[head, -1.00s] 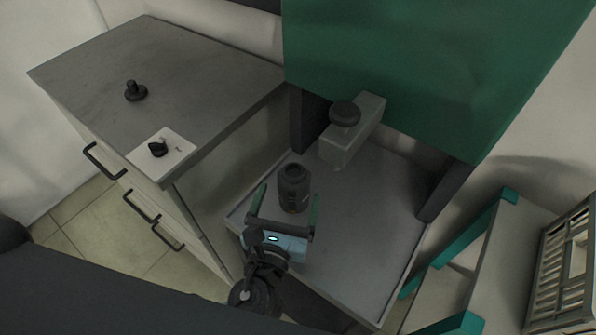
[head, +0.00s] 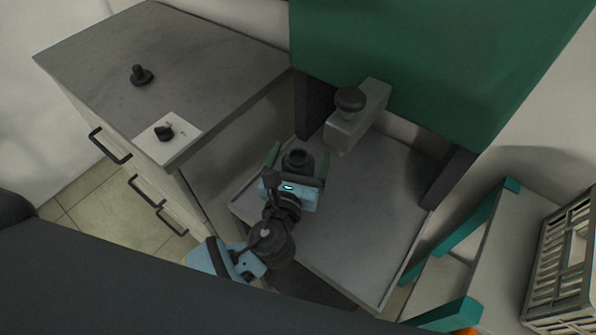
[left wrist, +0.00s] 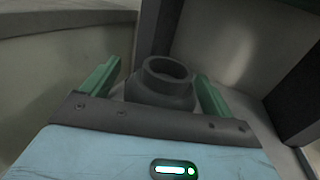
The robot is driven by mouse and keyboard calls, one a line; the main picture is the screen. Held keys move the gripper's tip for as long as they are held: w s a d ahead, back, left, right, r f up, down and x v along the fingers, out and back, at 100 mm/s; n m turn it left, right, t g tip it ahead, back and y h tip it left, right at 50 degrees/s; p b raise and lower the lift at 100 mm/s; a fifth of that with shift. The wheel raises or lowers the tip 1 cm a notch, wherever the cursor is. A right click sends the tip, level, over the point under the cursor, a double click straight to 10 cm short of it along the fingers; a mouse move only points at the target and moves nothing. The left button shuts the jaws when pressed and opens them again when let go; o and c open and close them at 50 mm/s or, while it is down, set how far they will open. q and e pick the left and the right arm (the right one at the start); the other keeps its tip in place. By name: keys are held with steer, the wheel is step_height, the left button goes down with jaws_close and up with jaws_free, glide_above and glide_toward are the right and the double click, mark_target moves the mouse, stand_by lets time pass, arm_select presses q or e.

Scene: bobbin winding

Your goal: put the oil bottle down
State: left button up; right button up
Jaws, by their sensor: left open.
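The oil bottle is a dark, round bottle (head: 299,159) with a narrower neck, and it stands upright on the grey tray-like surface (head: 365,225). My left gripper (head: 299,162) is open, with one green finger on each side of the bottle. The left wrist view shows the bottle's open-looking neck and shoulder (left wrist: 166,85) between the two spread fingers (left wrist: 155,88), with gaps on both sides. The bottle's lower part is hidden behind my gripper. My right gripper is not in view.
A grey block with a dark knob (head: 356,116) stands behind the bottle, below a green panel (head: 400,60). A drawer cabinet (head: 215,60) at left carries a dark knobbed part (head: 141,75) and a white plate (head: 178,143). A crate (head: 562,250) is at right. The surface right of the bottle is clear.

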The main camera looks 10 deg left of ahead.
mark_target(301, 149)
arm_select(q)
steer(key=shift+w, duration=0.1)
steer(key=c, duration=1.3)
steer(key=shift+r+p, duration=0.3)
steer(key=shift+r, duration=0.5)
step_height(301, 149, up, 3)
steer(key=shift+f+p, duration=0.2)
steer(key=shift+p, duration=0.2)
steer(key=s+a, duration=0.2)
steer(key=s, duration=0.2)
steer(key=s+a, duration=0.3)
steer(key=s, duration=0.2)
steer(key=s+a+r, duration=0.1)
steer(key=s+a, duration=0.2)
steer(key=s, duration=0.2)
steer(key=shift+b, duration=0.3)
